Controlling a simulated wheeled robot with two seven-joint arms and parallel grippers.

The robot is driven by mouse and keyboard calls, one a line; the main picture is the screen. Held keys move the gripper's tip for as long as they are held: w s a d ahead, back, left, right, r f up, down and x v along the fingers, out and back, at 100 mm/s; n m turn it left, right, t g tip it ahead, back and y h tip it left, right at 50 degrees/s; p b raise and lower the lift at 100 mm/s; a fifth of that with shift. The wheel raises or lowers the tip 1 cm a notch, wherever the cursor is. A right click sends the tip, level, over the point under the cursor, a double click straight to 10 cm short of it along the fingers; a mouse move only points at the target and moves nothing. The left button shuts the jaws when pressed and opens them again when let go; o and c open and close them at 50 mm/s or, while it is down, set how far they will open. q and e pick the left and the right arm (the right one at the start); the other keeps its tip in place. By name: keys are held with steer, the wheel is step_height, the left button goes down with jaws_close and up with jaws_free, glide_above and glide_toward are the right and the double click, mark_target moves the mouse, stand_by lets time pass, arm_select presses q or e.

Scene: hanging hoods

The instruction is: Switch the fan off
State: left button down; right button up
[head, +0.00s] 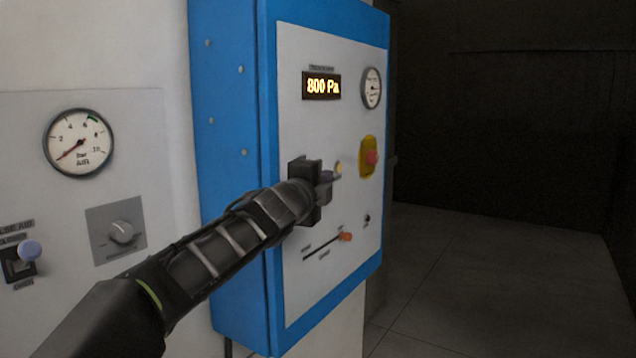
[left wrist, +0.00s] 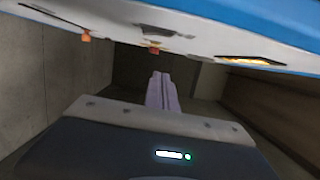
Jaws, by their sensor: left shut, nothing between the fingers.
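A blue control box (head: 230,150) with a white front panel (head: 300,120) hangs on the wall. My left gripper (head: 328,180) is shut and empty in front of the panel's middle, and its shut fingers (left wrist: 161,80) show in the left wrist view. A small yellow part (head: 338,167) shows just by the fingertips; I cannot tell if they touch it. A red button on a yellow plate (head: 370,157) is right of the gripper. The gripper hides part of the panel, and no fan label is readable.
A lit display (head: 321,86) reads 800 Pa, beside a round gauge (head: 371,88). At left, a wall panel carries a bar gauge (head: 78,143), a grey rotary knob (head: 122,232) and a blue-knobbed lever (head: 29,251). The floor at right is clear.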

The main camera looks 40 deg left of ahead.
arm_select(q)
steer(key=v, duration=0.9)
steer(key=shift+a+r, duration=0.25)
